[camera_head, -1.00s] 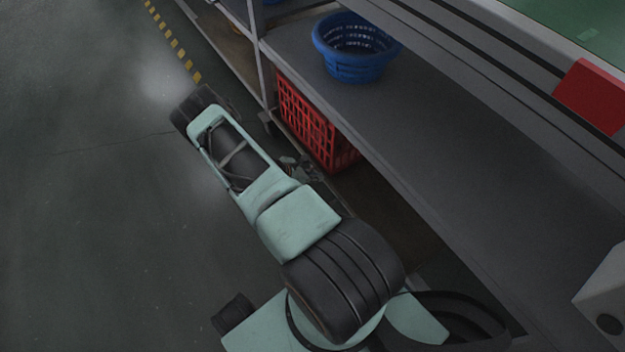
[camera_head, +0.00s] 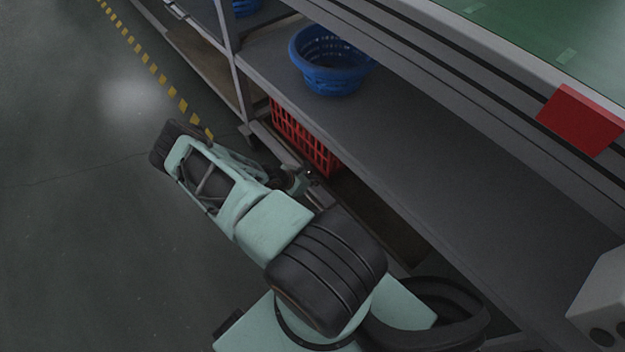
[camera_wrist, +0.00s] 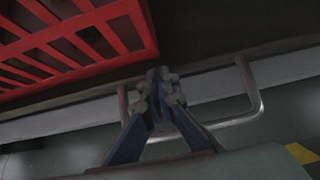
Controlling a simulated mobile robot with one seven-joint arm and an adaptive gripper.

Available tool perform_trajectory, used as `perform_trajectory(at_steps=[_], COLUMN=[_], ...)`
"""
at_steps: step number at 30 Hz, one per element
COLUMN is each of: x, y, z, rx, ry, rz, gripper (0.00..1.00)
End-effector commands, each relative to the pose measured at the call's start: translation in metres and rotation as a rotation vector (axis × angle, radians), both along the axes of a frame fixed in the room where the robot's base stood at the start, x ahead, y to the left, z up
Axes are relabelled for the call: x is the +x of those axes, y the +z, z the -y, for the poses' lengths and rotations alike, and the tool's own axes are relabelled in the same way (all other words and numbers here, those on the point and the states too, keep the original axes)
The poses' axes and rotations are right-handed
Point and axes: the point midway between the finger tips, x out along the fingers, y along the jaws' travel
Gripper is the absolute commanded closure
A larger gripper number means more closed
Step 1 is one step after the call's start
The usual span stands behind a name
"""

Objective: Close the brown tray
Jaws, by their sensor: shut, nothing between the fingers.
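The brown tray (camera_head: 385,222) is a low pull-out surface under the grey workbench, with a red crate on it. In the wrist view the tray (camera_wrist: 225,32) shows as a dark surface above a grey front edge. A bent metal handle (camera_wrist: 255,98) stands out from that edge. My gripper (camera_wrist: 158,76) is shut and empty, its fingertips in front of the tray's front edge, between the two ends of the handle. I cannot tell whether it touches. In the head view my gripper (camera_head: 303,180) is small and dark beside the tray.
The red crate (camera_head: 300,135) stands at the tray's far part. A blue basket (camera_head: 330,62) sits on the grey shelf (camera_head: 440,150) above. A metal rack post (camera_head: 233,65) stands further back. The floor (camera_head: 70,230) at left is clear.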

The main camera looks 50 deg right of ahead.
Motion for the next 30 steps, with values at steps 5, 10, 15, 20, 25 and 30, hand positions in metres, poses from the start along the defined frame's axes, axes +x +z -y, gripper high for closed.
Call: perform_trajectory(at_steps=[5,10,15,20,25,30], x=[-0.001,-0.001,0.003,0.009,0.012,0.014], y=[0.000,0.000,0.000,0.007,0.040,0.060], z=[0.002,0.002,-0.011,-0.035,-0.064,-0.086], rx=[-0.003,-0.004,0.000,0.000,-0.001,-0.001], ry=[-0.001,-0.001,-0.001,-0.001,-0.001,-0.001], rz=[-0.001,-0.002,-0.001,0.001,0.001,0.001], gripper=[1.00,1.00,1.00,1.00,1.00,1.00])
